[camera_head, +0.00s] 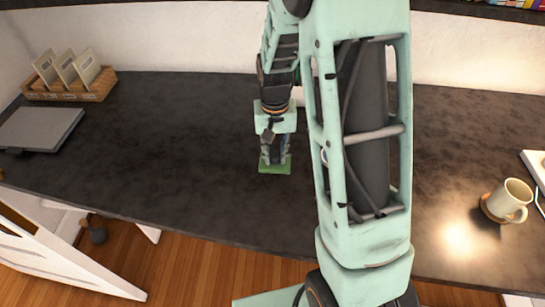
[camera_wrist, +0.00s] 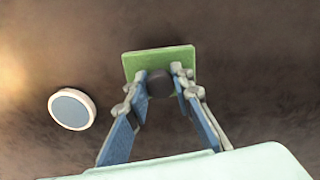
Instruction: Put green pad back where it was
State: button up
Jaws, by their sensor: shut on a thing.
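The green pad (camera_head: 275,169) is a flat square at my gripper's tip, over the dark countertop in the head view. In the wrist view the green pad (camera_wrist: 180,58) lies at the fingertips, with a dark round knob (camera_wrist: 160,84) on its near side. My gripper (camera_head: 274,160) points down, and its fingers (camera_wrist: 159,82) are shut on the knob of the pad. I cannot tell whether the pad touches the countertop or is just above it.
A white round object with a blue-grey top (camera_wrist: 72,108) is close to the pad. A mug (camera_head: 514,197) on a coaster stands at right. A closed laptop (camera_head: 40,127) and a card box (camera_head: 75,88) are at left. The dark countertop (camera_head: 170,150) is clear left of my gripper.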

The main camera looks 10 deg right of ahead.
aim_at(274, 162)
jog(key=shift+w+f, duration=0.5)
jog(key=shift+f, duration=0.1)
jog(key=shift+w+f, duration=0.1)
jog(key=shift+f, duration=1.45)
jog(key=shift+f, duration=0.2)
jog(key=o, duration=1)
jog(key=shift+r, duration=0.1)
notch_tip(274, 162, up, 12)
jog(key=shift+a+r, duration=0.1)
jog(key=shift+a, duration=0.05)
